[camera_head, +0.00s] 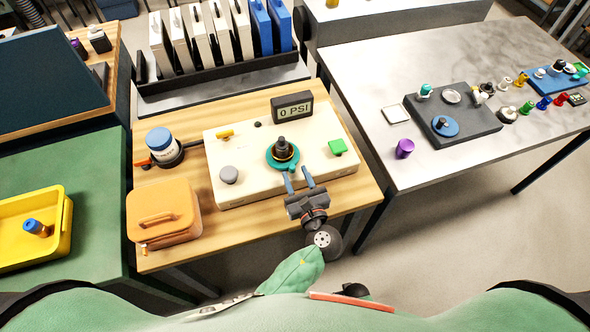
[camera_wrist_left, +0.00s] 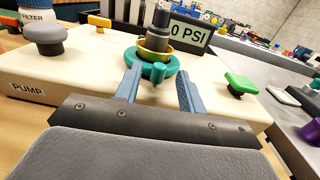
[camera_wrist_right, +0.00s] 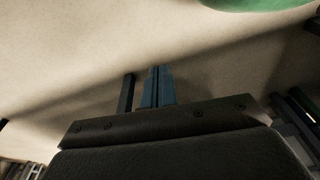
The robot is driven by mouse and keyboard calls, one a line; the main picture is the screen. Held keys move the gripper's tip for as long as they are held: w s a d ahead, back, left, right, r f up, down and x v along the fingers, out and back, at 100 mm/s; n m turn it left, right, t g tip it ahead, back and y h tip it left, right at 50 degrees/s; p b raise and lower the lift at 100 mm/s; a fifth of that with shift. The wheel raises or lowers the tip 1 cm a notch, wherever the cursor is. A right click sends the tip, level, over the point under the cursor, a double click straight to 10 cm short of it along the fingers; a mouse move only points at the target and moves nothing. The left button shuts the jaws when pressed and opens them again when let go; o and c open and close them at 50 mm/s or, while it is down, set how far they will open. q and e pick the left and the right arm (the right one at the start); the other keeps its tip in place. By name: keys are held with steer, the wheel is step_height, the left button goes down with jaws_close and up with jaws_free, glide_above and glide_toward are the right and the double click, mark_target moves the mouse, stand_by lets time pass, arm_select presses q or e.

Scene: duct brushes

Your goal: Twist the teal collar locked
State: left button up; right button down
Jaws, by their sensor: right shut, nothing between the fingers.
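The teal collar (camera_head: 270,153) is a ring on the cream pump box (camera_head: 235,187), around the base of an upright dark fitting (camera_head: 283,148) with a brass-coloured band. A small teal tab (camera_wrist_left: 158,72) sticks out from the collar on the side facing my left gripper. My left gripper (camera_head: 297,174) is open at the collar's near side. In the left wrist view, its two blue-grey fingers stand on either side of the tab, with gaps showing; contact cannot be told. My right gripper (camera_wrist_right: 157,80) is shut and empty over bare floor, away from the collar.
A display (camera_head: 292,107) reads 0 PSI behind the collar. A green button (camera_head: 338,147) and grey knob (camera_head: 229,174) stand on the box. A filter jar (camera_head: 160,142) and orange case (camera_head: 160,210) are left. The right table holds a dark fixture block (camera_head: 470,128).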

arm_select(q)
steer(key=shift+w+a, duration=0.25)
steer(key=shift+w, duration=0.4)
arm_select(e)
steer(key=shift+s+d+f, duration=0.2)
steer(key=shift+f, duration=0.3)
arm_select(q)
steer(key=shift+c, duration=0.4)
jaws_close()
steer(key=shift+p, duration=0.35)
steer(key=shift+s+a+r+m+t+h+p, duration=0.15)
steer(key=shift+a+m+h+p, duration=0.2)
steer(key=shift+h+p, duration=0.2)
steer(key=shift+s+a+f+m+t+h+p, duration=0.1)
steer(key=shift+a+m+t+h+p, duration=0.1)
steer(key=shift+m+h+p, duration=0.35)
steer(key=shift+a+h, duration=0.1)
steer(key=shift+h, duration=0.3)
arm_select(e)
steer(key=shift+s+d+f, duration=0.35)
steer(key=shift+s+f, duration=0.05)
steer(key=shift+f, duration=0.35)
steer(key=shift+s+d+f, duration=0.4)
steer(key=shift+s+f, duration=0.05)
steer(key=shift+f, duration=0.35)
steer(key=shift+s+d+f, duration=0.35)
steer(key=shift+s+f, duration=0.05)
steer(key=shift+f, duration=0.35)
